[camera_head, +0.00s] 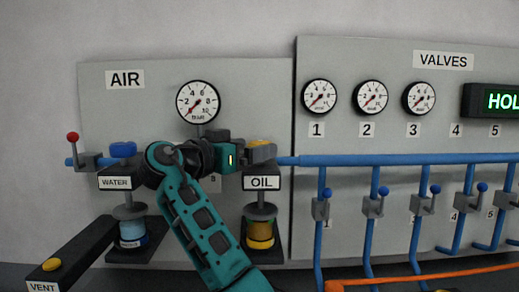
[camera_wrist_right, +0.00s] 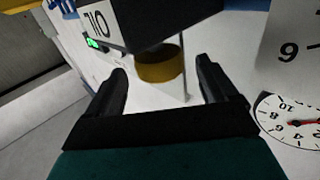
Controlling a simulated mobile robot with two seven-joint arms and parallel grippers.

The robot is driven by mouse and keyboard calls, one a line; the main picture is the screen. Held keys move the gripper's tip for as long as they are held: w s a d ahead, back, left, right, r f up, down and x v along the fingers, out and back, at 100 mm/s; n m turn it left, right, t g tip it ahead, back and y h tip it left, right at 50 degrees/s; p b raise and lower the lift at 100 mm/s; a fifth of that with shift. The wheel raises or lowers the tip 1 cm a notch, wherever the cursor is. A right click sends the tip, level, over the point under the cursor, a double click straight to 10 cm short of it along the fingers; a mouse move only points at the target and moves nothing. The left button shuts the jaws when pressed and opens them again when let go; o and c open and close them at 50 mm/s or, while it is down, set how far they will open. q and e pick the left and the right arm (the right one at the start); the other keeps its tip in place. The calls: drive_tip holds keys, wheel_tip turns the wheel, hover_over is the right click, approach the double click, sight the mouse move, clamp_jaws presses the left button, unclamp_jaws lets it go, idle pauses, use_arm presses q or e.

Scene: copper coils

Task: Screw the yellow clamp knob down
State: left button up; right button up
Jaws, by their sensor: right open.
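The yellow clamp knob (camera_head: 262,143) sits on top of the unit labelled OIL (camera_head: 262,182), on the AIR panel. In the head view it is partly hidden by my right gripper (camera_head: 258,150), which reaches it from the left. In the right wrist view, which is upside down, the yellow knob (camera_wrist_right: 159,66) shows between the two dark fingers of my right gripper (camera_wrist_right: 162,72). The fingers are open, with a visible gap on either side of the knob. Whether the fingertips reach around it fully is unclear. My left gripper is out of view.
The WATER unit (camera_head: 116,183) with a blue knob (camera_head: 123,149) stands left of my teal forearm. A pressure gauge (camera_head: 198,102) is above. A dark VENT bar (camera_head: 75,255) lies at lower left. A blue pipe (camera_head: 400,159) with several valves runs right.

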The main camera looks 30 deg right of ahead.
drive_tip(key=v, duration=0.9)
drive_tip(key=shift+a+b, duration=0.25)
drive_tip(key=shift+b, duration=0.2)
drive_tip(key=shift+s+f, duration=0.1)
